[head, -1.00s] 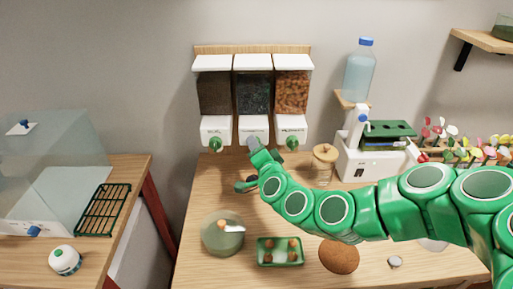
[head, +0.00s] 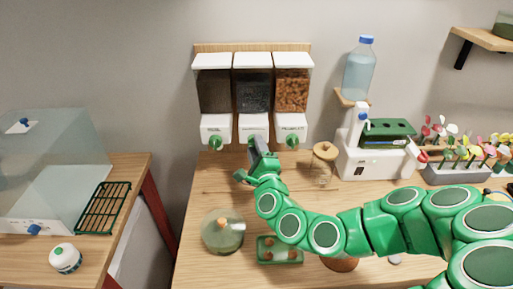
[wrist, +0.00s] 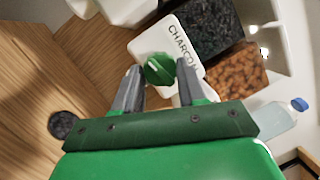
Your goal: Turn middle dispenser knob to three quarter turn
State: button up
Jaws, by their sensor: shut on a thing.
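The middle dispenser (head: 254,97) is one of three on the wall, with dark contents and a white front. In the wrist view its white front (wrist: 168,42) carries a label that begins "CHARCO". Its round green knob (wrist: 157,68) sits between the two grey fingers of my gripper (wrist: 160,84), which is shut on it. In the head view my gripper (head: 256,148) reaches up to the middle dispenser's front and hides that knob. The knob's turn angle cannot be read clearly.
The left knob (head: 215,142) and right knob (head: 292,140) flank my gripper closely. A jar with a wooden lid (head: 324,163) stands right of it. A glass dome (head: 223,231) and a green tray (head: 279,255) are below. My arm crosses the table's right side.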

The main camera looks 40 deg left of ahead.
jog(key=shift+m+t, duration=0.4)
jog(key=shift+m, duration=0.6)
jog(key=o, duration=1.1)
jog(key=shift+c, duration=0.2)
